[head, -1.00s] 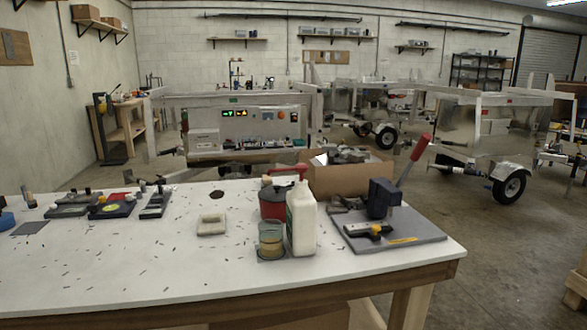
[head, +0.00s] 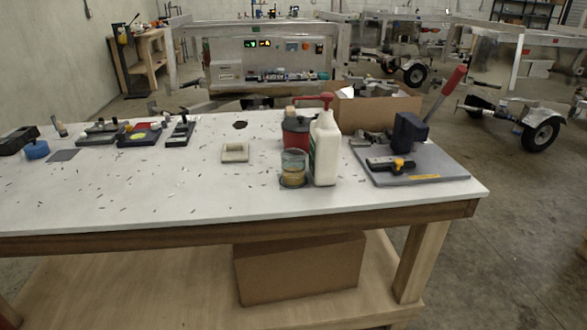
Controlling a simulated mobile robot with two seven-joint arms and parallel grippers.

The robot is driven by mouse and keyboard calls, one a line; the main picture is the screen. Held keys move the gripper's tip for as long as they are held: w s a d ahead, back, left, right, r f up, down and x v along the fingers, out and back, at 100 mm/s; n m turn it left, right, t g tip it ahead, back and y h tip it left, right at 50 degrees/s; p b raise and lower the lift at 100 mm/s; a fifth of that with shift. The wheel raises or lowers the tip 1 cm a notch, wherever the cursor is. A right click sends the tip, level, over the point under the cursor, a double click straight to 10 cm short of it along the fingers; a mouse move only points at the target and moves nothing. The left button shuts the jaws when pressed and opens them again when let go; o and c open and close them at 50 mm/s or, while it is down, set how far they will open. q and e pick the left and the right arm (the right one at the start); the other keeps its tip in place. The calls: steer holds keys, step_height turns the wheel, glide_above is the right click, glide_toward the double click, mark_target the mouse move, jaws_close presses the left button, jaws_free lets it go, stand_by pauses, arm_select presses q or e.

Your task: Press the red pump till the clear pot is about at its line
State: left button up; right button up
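The red pump (head: 327,100) tops a white bottle (head: 326,150) standing upright on the white workbench, right of the middle. Its spout points left, in front of or above a red can (head: 297,133); I cannot tell which. The clear pot (head: 293,169) stands just left of the bottle, in front of the red can. It has yellowish contents in its lower part; its line is too small to make out. Neither of my grippers is in view.
Right of the bottle, a grey plate (head: 440,168) bears a dark press with a red lever (head: 445,93). A cardboard box (head: 385,112) is behind. A pale block (head: 235,152) and dark fixtures (head: 105,134) lie left. The bench front (head: 150,205) is clear except for small dark bits.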

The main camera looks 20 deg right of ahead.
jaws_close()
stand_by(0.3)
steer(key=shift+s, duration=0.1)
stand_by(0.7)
